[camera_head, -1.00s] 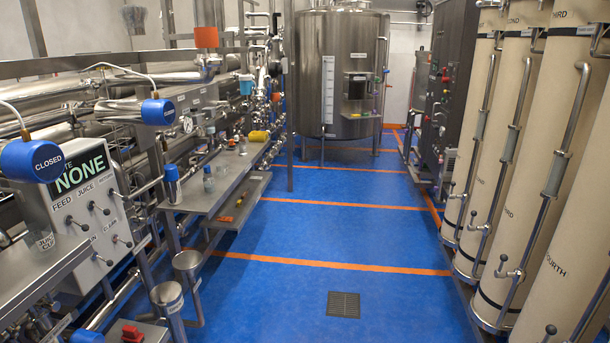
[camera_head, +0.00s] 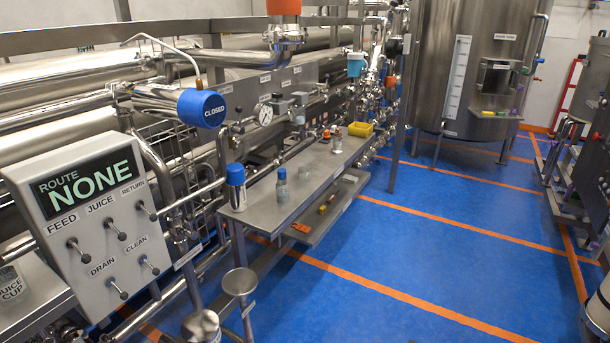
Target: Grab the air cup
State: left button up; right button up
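I cannot make out any cup labelled as the air cup. A clear cup labelled "JUICE CUP" (camera_head: 12,288) stands at the left edge beside the control panel, partly cut off by the frame. A small light-blue cup-shaped thing (camera_head: 356,64) is among the pipes at the back; it has a white band too small to read. On the steel shelf, a blue-capped canister (camera_head: 236,188) stands near the front end, with a clear bottle with a grey-blue cap (camera_head: 282,186) to its right. Neither of my grippers is in view.
A control panel (camera_head: 95,215) reads "ROUTE NONE". The steel shelf (camera_head: 270,217) holds a yellow bin (camera_head: 360,129); a lower shelf (camera_head: 318,222) juts out under it. Blue floor (camera_head: 420,255) is open to the right, before a large steel tank (camera_head: 460,70).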

aim_at(305, 172)
jog(key=u, duration=1.1)
jog(key=i+l+u, duration=0.15)
jog(key=l+u, duration=0.25)
jog(key=i+l+u, duration=0.1)
jog(key=l+u, duration=0.3)
jog(key=l, duration=0.15)
jog(key=l+u, duration=0.4)
jog(key=k+l+u, duration=0.1)
jog(key=l+u, duration=0.3)
jog(key=l, duration=0.2)
jog(key=k+l, duration=0.1)
jog(key=l, duration=0.35)
jog(key=l+u, duration=0.1)
jog(key=l, duration=0.3)
jog(key=k+l, duration=0.15)
jog(key=l, duration=0.3)
jog(key=k+l+u, duration=0.1)
jog(key=l, duration=0.35)
jog(key=k+l, duration=0.1)
jog(key=l, duration=0.3)
jog(key=k+l, duration=0.15)
jog(key=l, duration=0.25)
jog(key=k+l+u, duration=0.1)
jog(key=l, duration=0.35)
jog(key=k+l, duration=0.1)
jog(key=l, duration=0.3)
jog(key=u, duration=0.05)
